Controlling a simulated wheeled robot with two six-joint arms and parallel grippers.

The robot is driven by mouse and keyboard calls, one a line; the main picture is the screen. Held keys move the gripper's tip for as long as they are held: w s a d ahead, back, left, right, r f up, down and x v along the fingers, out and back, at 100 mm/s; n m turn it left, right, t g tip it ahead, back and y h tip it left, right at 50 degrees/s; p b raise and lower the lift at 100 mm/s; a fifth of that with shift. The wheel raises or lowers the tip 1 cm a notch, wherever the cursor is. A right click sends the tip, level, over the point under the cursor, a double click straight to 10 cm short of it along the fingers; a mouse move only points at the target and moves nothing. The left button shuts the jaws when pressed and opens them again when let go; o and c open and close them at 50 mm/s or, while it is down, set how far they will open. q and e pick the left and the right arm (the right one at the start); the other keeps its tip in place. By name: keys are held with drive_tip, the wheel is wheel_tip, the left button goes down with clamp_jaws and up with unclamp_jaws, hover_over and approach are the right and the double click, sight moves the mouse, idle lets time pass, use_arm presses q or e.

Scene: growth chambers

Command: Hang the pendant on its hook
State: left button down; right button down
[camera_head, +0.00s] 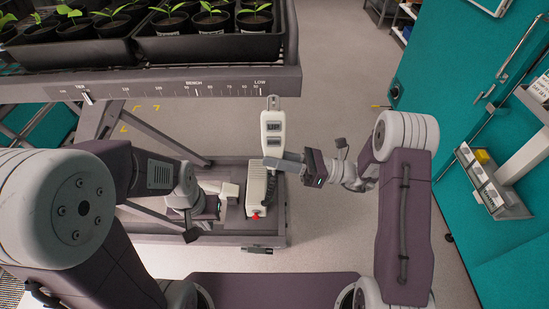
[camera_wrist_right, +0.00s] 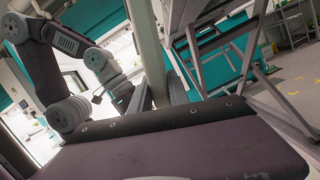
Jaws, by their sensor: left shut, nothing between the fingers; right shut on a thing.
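The pendant (camera_head: 273,130) is a pale handset with a dark label reading UP. In the head view it stands roughly upright below the right end of the bench's front rail. My right gripper (camera_head: 282,161) comes in from the right and is shut on the pendant's lower part. My left gripper (camera_head: 228,190) is low under the bench, left of a pale box, shut and empty. I cannot make out the hook in either view. In the right wrist view I cannot identify the pendant for sure.
The bench (camera_head: 190,82) carries black trays of potted seedlings. Below it, a pale box (camera_head: 257,186) with a red button (camera_head: 255,216) sits on the grey base frame (camera_head: 274,238). A teal wall (camera_head: 450,90) with a small shelf (camera_head: 510,205) stands right. Floor (camera_head: 340,70) behind is open.

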drive_tip(key=shift+w, duration=0.75)
wheel_tip(320, 180, down, 2)
drive_tip(key=shift+f+b, duration=0.1)
drive_tip(key=shift+b, duration=0.3)
idle(0.3)
drive_tip(key=c, duration=0.9)
unclamp_jaws()
